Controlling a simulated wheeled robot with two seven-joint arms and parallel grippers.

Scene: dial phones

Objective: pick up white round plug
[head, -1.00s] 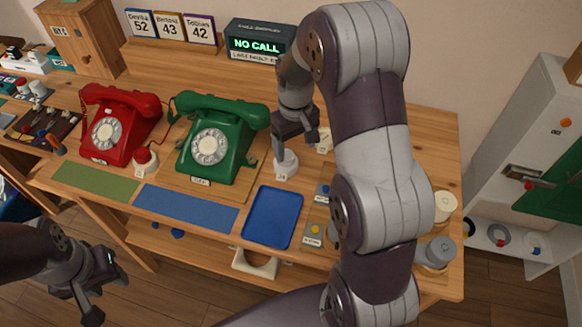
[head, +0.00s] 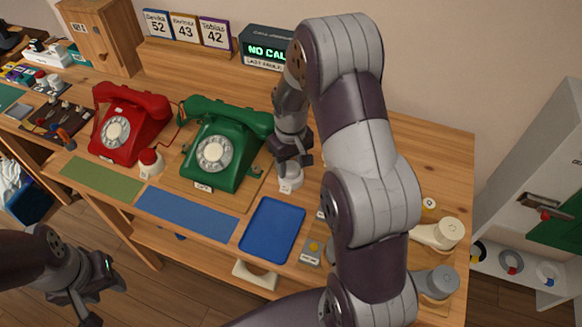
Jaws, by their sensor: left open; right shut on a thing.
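The white round plug (head: 291,181) is on the wooden desk, right of the green dial phone (head: 212,150) and just above the blue tray. A small label shows on its front. My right gripper (head: 290,164) points down from above and is shut on the plug's upper part, its fingers hiding the top. I cannot tell whether the plug still touches the desk. My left gripper (head: 95,288) is open and empty at the lower left, in front of the desk and away from the objects.
A blue tray (head: 272,229) lies in front of the plug. A red dial phone (head: 127,130) and a red-and-white button (head: 150,162) stand to the left. A blue mat (head: 186,214) and a green mat (head: 100,180) line the front edge. My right arm hides part of the desk's right side.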

